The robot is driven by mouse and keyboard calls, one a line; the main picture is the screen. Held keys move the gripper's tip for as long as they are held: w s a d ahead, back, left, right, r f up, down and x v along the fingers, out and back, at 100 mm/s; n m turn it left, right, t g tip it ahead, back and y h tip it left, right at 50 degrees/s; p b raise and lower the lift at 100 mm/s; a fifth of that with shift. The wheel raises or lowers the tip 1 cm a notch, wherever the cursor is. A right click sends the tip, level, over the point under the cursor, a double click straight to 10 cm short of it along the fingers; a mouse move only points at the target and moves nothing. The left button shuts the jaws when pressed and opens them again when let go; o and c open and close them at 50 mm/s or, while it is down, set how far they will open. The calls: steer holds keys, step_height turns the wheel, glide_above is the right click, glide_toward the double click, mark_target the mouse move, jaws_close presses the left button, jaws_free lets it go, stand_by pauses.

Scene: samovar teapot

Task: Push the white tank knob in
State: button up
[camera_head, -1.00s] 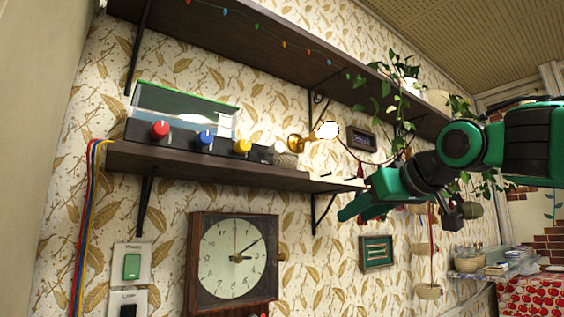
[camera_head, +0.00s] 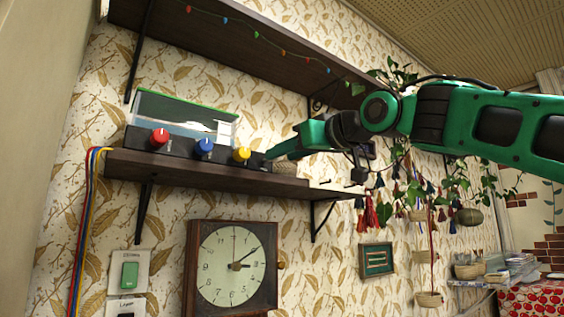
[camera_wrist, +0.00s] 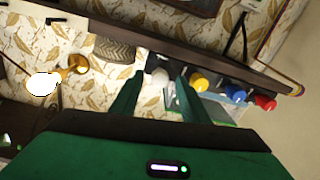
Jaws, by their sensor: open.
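The white tank knob (camera_wrist: 160,76) shows in the wrist view, on the dark panel of the tank, between my two fingers and beyond their tips. In the head view my gripper hides it. My gripper (camera_head: 272,153) is open and empty at the right end of the panel, and it also shows in the wrist view (camera_wrist: 158,78). The tank (camera_head: 185,105) has a dark front panel, with a red knob (camera_head: 159,138), a blue knob (camera_head: 204,147) and a yellow knob (camera_head: 241,154) left of my gripper. I cannot tell whether the fingertips touch the white knob.
The tank stands on a dark wall shelf (camera_head: 210,175), with another shelf (camera_head: 240,35) above. A lit brass lamp (camera_wrist: 45,83) and a woven grey item (camera_wrist: 114,50) are beside my fingers. A clock (camera_head: 234,264) hangs below. Plants and tassels hang at the right.

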steer(key=shift+x, duration=0.9)
steer(key=shift+d, duration=0.1)
jaws_close()
steer(key=shift+x, duration=1.35)
steer(key=shift+w+r, duration=0.1)
